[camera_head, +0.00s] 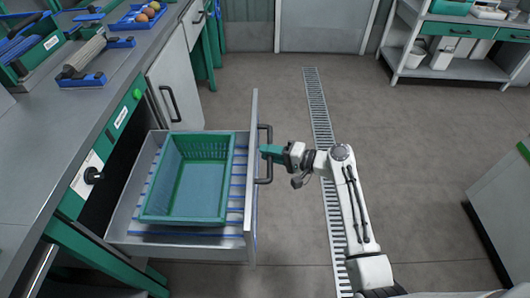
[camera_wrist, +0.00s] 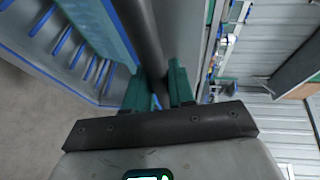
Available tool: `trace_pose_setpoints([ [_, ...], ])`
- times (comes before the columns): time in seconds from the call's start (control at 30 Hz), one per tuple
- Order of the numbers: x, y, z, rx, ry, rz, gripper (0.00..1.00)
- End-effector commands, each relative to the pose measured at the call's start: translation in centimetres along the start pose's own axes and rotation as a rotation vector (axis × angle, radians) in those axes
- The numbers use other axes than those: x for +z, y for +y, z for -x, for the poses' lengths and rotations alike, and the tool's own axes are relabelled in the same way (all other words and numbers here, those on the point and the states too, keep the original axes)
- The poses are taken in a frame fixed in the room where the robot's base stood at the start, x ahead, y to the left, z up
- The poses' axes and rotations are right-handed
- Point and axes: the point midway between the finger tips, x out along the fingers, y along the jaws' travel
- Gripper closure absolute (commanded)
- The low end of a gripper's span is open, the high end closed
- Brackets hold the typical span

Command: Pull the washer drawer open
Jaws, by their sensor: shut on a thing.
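The washer drawer (camera_head: 183,250) stands pulled out from the counter in the head view, with its front panel (camera_head: 251,215) well clear of the cabinet. A dark bar handle (camera_head: 268,172) is on the outer face of that panel. My gripper (camera_head: 268,153) reaches it from the right and is shut on the handle. In the wrist view the dark handle bar (camera_wrist: 140,35) runs between the green fingers of my gripper (camera_wrist: 160,88). The contact at the fingertips is partly hidden there. A green crate (camera_head: 232,190) sits inside the drawer and looks empty.
The grey counter (camera_head: 118,70) runs along the left, with a cabinet door (camera_head: 175,85) beyond the drawer. A floor drain grate (camera_head: 318,110) passes under my arm. A shelf unit (camera_head: 455,70) stands at the back right and a pale-topped block (camera_head: 505,200) at the right. The floor between is clear.

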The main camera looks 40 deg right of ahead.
Motion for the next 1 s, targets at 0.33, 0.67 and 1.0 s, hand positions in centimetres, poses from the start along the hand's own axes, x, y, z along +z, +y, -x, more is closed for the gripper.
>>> trace_pose_setpoints([
  [0.33,0.1,0.2,0.0,0.003,-0.001,-0.002,0.69],
  [0.67,0.0,0.1,0.0,0.001,0.0,0.0,0.56],
  [1.0,0.0,0.1,3.6,0.002,0.003,-0.001,0.56],
])
